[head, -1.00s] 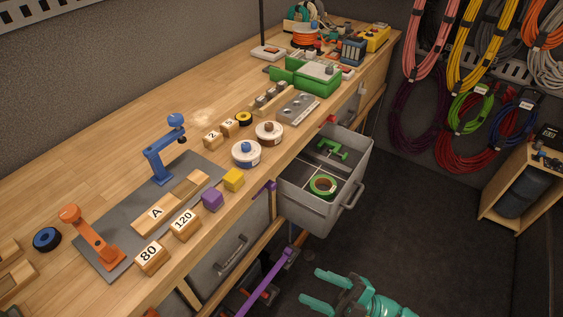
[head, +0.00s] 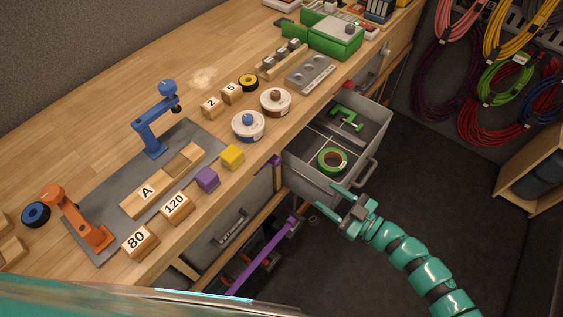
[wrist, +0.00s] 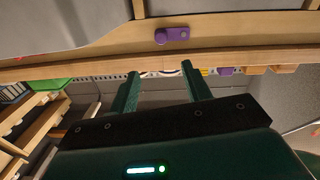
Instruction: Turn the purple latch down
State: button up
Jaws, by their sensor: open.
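The purple latch (head: 274,161) is small and sits on the wooden front rail of the bench, just left of the open drawer. In the wrist view the purple latch (wrist: 172,35) lies lengthwise along the wooden rail, with a rounded knob at its left end. My teal gripper (head: 331,198) is open and empty, in front of the drawer, to the right of and lower than the latch in the head view. In the wrist view both fingers of my gripper (wrist: 160,70) are spread and apart from the latch.
The open grey drawer (head: 372,165) holds a green clamp (head: 346,118) and a green tape roll (head: 332,161). A long purple bar (head: 262,251) slants below the bench. A purple cube (head: 207,178) and yellow cube (head: 232,155) stand near the bench edge.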

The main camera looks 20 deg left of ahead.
aim_at(279, 163)
jog(key=p+x, duration=0.1)
jog(key=x, duration=1.4)
jog(key=shift+s+a+r, duration=0.1)
jog(key=shift+a+r, duration=0.1)
jog(key=shift+a, duration=0.05)
jog(key=shift+p+x, duration=0.3)
jog(key=shift+x, duration=0.5)
jog(key=shift+f, duration=0.1)
grip_shut()
